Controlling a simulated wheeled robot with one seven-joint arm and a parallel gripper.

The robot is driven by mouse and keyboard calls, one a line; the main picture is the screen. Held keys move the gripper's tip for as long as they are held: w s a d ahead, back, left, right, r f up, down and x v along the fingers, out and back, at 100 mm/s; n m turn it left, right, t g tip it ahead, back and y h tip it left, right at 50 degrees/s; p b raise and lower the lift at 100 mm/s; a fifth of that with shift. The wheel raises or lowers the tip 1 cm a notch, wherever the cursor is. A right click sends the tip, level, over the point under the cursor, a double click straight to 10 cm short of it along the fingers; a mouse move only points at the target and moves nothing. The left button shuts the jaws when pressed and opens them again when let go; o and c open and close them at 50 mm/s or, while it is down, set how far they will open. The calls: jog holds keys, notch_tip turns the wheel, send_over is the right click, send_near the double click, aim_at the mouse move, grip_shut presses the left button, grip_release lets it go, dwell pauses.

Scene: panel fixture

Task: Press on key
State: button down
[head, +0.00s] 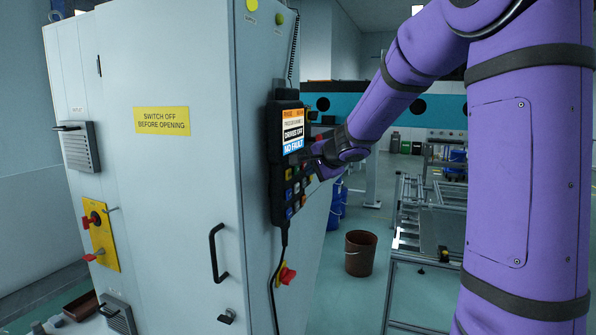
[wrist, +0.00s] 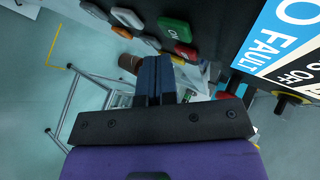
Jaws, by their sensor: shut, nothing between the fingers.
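The black control pendant (head: 277,165) hangs on the side of the grey cabinet. Its screen (head: 293,130) reads "DRIVES OFF" and "NO FAULT"; part of that screen shows in the wrist view (wrist: 285,45). The green on key (wrist: 174,29), marked "ON", is on the pendant's face in the wrist view, with a red key (wrist: 186,51) beside it. My gripper (wrist: 154,62) is shut and empty, in front of the keys. I cannot tell whether it touches any key.
The cabinet (head: 170,190) has a black handle (head: 216,252) and a yellow warning label (head: 162,121). A cable (head: 275,270) hangs below the pendant, near a red switch (head: 287,275). A brown bucket (head: 359,254) and metal frame (head: 420,250) stand behind on the floor.

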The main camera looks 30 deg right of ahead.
jog(key=shift+w+a, duration=0.1)
jog(key=shift+w, duration=0.05)
dwell(0.5)
jog(key=shift+w+a, duration=0.15)
jog(key=shift+w, duration=0.05)
jog(key=shift+w+a, duration=0.25)
jog(key=shift+w, duration=0.1)
dwell(0.9)
jog(key=shift+s, duration=0.1)
jog(key=shift+s+d, duration=0.5)
jog(key=shift+s, duration=0.1)
dwell(0.4)
jog(key=shift+s+d, duration=0.75)
jog(key=shift+s, duration=0.25)
jog(key=shift+s+d, duration=0.75)
jog(key=shift+s, duration=0.2)
